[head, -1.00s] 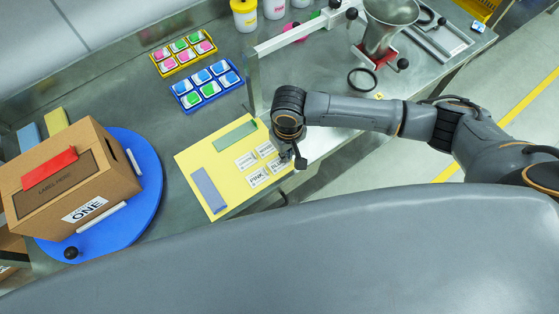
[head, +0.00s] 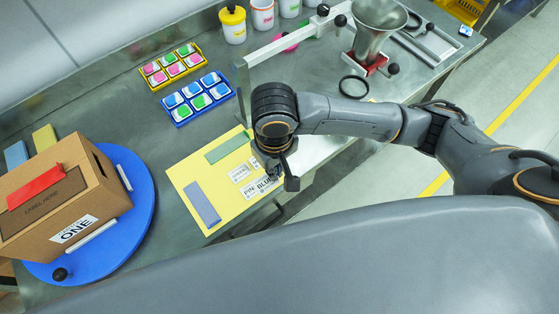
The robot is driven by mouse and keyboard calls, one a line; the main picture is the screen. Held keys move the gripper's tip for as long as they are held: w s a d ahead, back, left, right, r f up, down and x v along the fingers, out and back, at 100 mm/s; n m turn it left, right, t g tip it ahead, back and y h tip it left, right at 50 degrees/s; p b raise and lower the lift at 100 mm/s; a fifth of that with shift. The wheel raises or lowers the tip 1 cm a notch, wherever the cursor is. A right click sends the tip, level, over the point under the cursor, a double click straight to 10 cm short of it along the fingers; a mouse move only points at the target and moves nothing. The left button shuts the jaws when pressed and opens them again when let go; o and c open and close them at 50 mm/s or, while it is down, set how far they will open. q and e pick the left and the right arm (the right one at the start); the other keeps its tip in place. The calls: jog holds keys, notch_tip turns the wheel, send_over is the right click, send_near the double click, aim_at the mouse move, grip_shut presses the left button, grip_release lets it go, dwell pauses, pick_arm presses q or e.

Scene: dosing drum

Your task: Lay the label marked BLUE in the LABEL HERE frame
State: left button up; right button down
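The BLUE label (head: 266,184) is a small white card at the tip of my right gripper (head: 275,174). It looks larger than before and overlaps the PINK label (head: 247,191), so it appears lifted just above the yellow mat (head: 223,213). The gripper seems shut on its edge; the fingertips are partly hidden by the wrist. The LABEL HERE frame (head: 52,204) is a dark outline on the cardboard box (head: 108,202) at the left. A red strip (head: 35,187) lies across the frame's upper part. My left gripper is not in view.
The box stands on a blue turntable (head: 142,205) with a black knob (head: 60,274). Other labels and a green strip (head: 229,145) and blue-grey strip (head: 202,203) lie on the mat. Blue (head: 203,99) and yellow (head: 171,66) trays stand behind. A metal post (head: 243,92) rises beside the mat.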

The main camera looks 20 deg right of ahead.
jog(key=s+a+r, duration=0.3)
jog(key=s, duration=0.3)
notch_tip(320, 180, up, 10)
jog(key=p, duration=1.3)
jog(key=shift+s+a, duration=0.25)
jog(key=shift+s, duration=0.15)
jog(key=shift+w, duration=0.1)
